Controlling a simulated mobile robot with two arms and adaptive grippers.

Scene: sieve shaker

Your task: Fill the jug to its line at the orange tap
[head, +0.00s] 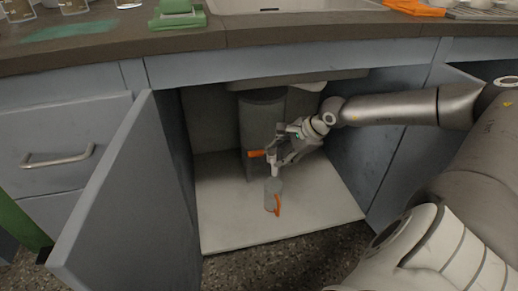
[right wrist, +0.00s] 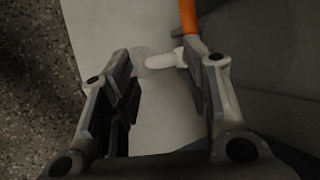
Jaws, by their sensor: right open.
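The jug (head: 270,194) is a small grey see-through vessel with an orange handle (head: 278,205). It stands upright on the pale cabinet floor, below the white spout (head: 274,168) of the tap. The tap's orange lever (head: 256,153) points left; it also shows as an orange bar in the right wrist view (right wrist: 188,15). My right gripper (head: 279,154) is open and empty, close beside the tap. In the right wrist view its fingers (right wrist: 165,75) straddle the white spout (right wrist: 188,59). The jug's fill line and water level cannot be made out. My left gripper is not in view.
A grey tank (head: 263,115) stands at the back of the sink cabinet. The open cabinet door (head: 125,200) stands at the left. The counter edge (head: 330,32) runs above, with a green object (head: 178,15) on it. The cabinet floor (head: 225,215) is clear around the jug.

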